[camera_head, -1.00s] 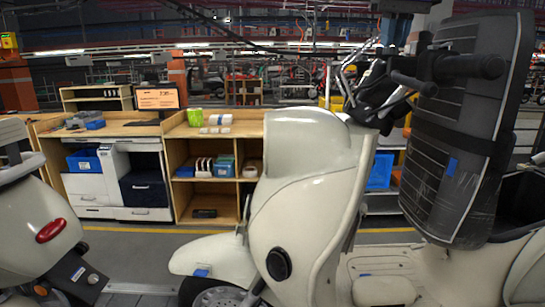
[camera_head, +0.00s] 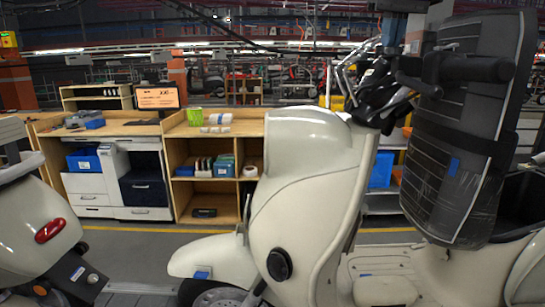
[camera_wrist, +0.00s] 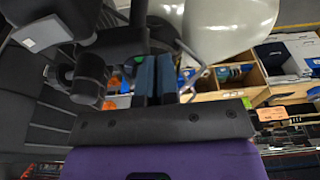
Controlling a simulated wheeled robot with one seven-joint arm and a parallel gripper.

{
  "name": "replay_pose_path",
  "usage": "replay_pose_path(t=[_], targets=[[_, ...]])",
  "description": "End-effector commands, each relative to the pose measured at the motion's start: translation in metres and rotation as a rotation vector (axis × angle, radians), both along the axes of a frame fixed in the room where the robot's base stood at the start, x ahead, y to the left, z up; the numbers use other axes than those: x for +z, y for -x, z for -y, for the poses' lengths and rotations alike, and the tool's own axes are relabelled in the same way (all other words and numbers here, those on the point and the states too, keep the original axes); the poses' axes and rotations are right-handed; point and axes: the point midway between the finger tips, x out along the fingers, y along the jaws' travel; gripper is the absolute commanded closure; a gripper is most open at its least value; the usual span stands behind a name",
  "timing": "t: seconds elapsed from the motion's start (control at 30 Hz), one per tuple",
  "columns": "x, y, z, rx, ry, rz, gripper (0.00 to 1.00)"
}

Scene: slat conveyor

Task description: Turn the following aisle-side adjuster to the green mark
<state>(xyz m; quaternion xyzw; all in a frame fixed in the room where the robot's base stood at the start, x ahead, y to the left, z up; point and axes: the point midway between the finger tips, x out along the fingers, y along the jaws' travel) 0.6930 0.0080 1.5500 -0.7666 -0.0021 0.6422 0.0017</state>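A cream scooter (camera_head: 300,190) stands side-on in the head view, with black bars, levers and cables (camera_head: 378,95) at its handlebar. I cannot make out the adjuster in the head view. In the wrist view my gripper (camera_wrist: 157,78) shows two blue-grey fingers side by side with almost no gap, in front of a dark crossbar and purple body. Black scooter parts (camera_wrist: 88,78) lie just left of the fingers. A small green spot (camera_wrist: 138,60) shows by the left fingertip; I cannot tell whether it is the mark. Nothing is visible between the fingers.
A tall black padded panel (camera_head: 465,130) rises at the right of the handlebar. Another scooter's red-lit rear (camera_head: 50,230) is at the left. Wooden workbenches (camera_head: 215,130) with a monitor (camera_head: 158,98) stand behind, across a clear strip of floor.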

Motion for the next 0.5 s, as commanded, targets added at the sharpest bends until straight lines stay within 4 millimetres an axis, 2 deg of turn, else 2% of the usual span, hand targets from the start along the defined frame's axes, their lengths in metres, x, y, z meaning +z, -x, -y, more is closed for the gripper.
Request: replay_pose_path(t=[0.5], targets=[[0.053, -0.003, 0.000, 0.000, 0.000, 0.010, 1.00]])
